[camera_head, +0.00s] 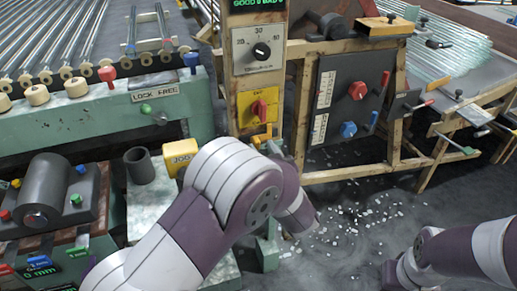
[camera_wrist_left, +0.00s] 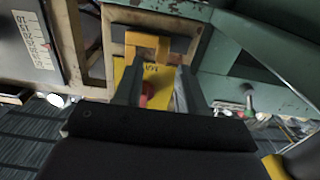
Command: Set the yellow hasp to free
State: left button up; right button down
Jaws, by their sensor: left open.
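The yellow hasp (camera_head: 262,139) shows as a small piece at the foot of the post, under the yellow plate with the red knob (camera_head: 260,108). In the left wrist view, the yellow-orange hasp (camera_wrist_left: 148,45) lies just beyond my left gripper (camera_wrist_left: 160,86), whose fingers are apart with the yellow plate and red knob behind them. I cannot tell if a finger touches the hasp. My left arm hides most of this area in the head view; the left gripper (camera_head: 277,150) shows only in part. My right gripper is out of view.
A LOCK FREE label (camera_head: 155,93) with a green-knobbed lever (camera_head: 147,109) is on the green frame to the left. A yellow JOG box (camera_head: 179,157) and a dark cup (camera_head: 139,166) stand left of my arm. Glass bits (camera_head: 345,225) litter the floor right.

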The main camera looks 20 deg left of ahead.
aim_at(258, 142)
pick_arm(q)
jog(key=shift+x, duration=1.7)
grip_shut()
jog(key=shift+r, duration=0.1)
